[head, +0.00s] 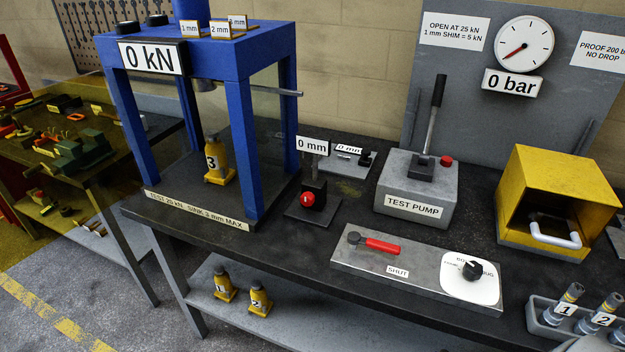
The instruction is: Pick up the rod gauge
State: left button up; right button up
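Nothing here is labelled as a rod gauge, and I cannot tell which device it is. Two devices carry "0 mm" signs. One is an upright dark gauge stand (314,192) with a red round knob, just right of the blue press. The other is a low grey plate device (352,160) with a small black block, behind it near the wall. Both stand on the dark bench. Neither of my grippers shows in the head view.
The blue press (263,150) holds yellow bottle jack 3 (216,162). To the right are the test pump (416,185), the valve panel (372,268) with its red handle, a yellow box (570,180) and a grey rack (540,312) of numbered cylinders. Two jacks sit on the lower shelf (205,285).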

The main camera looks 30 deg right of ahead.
aim_at(316, 145)
jog(key=i+j, duration=0.15)
jog(key=i, duration=0.25)
jog(key=i+j+z, duration=0.15)
jog(key=i, duration=0.3)
jog(key=i+j, duration=0.2)
jog(key=i, duration=0.2)
jog(key=z, duration=1.5)
